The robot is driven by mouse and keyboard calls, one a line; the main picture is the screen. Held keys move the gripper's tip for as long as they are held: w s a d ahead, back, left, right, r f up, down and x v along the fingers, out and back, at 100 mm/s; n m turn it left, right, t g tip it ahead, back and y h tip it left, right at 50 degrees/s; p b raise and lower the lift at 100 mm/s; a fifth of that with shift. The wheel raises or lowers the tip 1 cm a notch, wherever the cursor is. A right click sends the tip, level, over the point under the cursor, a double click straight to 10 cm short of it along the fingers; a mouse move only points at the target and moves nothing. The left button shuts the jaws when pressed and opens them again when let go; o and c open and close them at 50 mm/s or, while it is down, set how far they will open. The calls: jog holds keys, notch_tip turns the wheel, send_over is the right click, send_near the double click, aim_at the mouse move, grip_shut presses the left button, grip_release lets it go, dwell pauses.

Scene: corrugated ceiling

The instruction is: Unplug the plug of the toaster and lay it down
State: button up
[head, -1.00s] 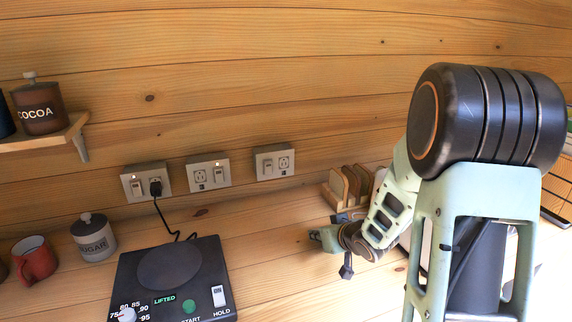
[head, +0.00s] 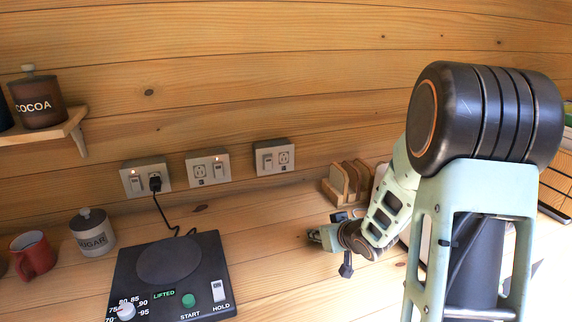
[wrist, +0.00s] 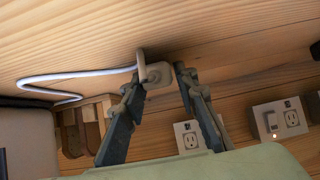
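My gripper (head: 328,232) is low over the counter, right of the kettle base and in front of the wall. In the wrist view its two fingers (wrist: 160,82) are spread, with a pale plug (wrist: 157,74) between or just beyond the tips. A small gap shows at the right finger; contact at the left finger is unclear. The plug is out of any socket and appears to be at the counter surface. Its white cord (wrist: 80,73) runs left in a bend. A pale body at the wrist view's left edge may be the toaster (wrist: 28,140); my arm mostly hides that area in the head view.
Three wall outlets (head: 273,157) line the back wall; a black plug (head: 155,182) sits in the leftmost. A black kettle base (head: 170,260), sugar jar (head: 92,235) and red mug (head: 33,255) stand left. A wooden rack (head: 348,182) is behind my gripper. Counter before the outlets is clear.

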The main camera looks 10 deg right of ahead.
jog(key=shift+o, duration=1.3)
